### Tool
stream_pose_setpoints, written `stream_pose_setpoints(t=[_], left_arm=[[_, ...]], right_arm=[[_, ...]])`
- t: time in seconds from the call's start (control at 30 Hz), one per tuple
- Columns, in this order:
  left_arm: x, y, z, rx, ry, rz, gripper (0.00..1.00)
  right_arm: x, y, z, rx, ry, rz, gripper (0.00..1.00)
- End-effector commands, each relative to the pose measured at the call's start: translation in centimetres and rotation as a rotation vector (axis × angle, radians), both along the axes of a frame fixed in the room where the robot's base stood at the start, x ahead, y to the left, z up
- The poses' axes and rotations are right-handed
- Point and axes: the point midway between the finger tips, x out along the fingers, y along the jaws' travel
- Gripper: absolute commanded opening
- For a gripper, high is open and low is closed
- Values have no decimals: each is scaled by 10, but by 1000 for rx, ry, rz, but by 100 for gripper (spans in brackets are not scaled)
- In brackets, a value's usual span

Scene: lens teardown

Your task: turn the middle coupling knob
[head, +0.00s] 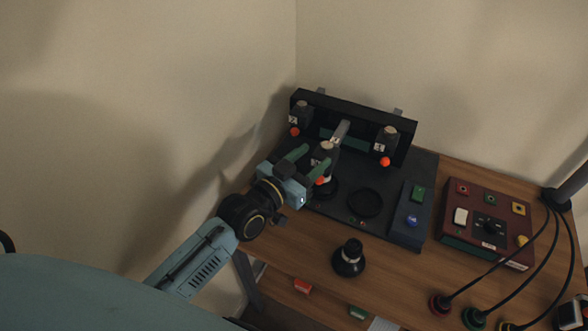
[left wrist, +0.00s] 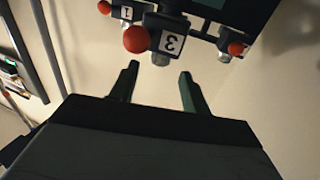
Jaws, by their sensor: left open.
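The middle coupling knob (head: 325,153) is a dark grey body with a white label and an orange ball (head: 320,181) on its lever. It stands at the front of a black bracket. In the left wrist view this knob (left wrist: 172,42) bears the label 3, and its ball is at its left. My left gripper (head: 316,158) is open, with its green fingers at the knob in the head view. In the left wrist view, its fingertips (left wrist: 159,70) point at the knob with a gap between them; contact cannot be told. My right gripper is not in view.
A left knob (head: 301,113) and a right knob (head: 388,138), each with an orange ball, flank the middle one on the black bracket (head: 350,117). A black knob-shaped piece (head: 349,260) stands on the wooden table (head: 300,240). A red control box (head: 487,225) and cables lie at right.

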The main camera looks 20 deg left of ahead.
Motion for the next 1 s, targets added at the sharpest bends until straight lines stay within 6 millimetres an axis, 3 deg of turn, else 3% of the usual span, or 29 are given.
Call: stream_pose_setpoints(t=[0.1,0.33,1.0], left_arm=[[-24,8,0,2,3,0,47],[-51,17,0,1,1,0,47],[-58,17,0,-4,0,-1,47]], right_arm=[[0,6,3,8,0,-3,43],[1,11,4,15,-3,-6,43],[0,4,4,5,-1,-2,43]])
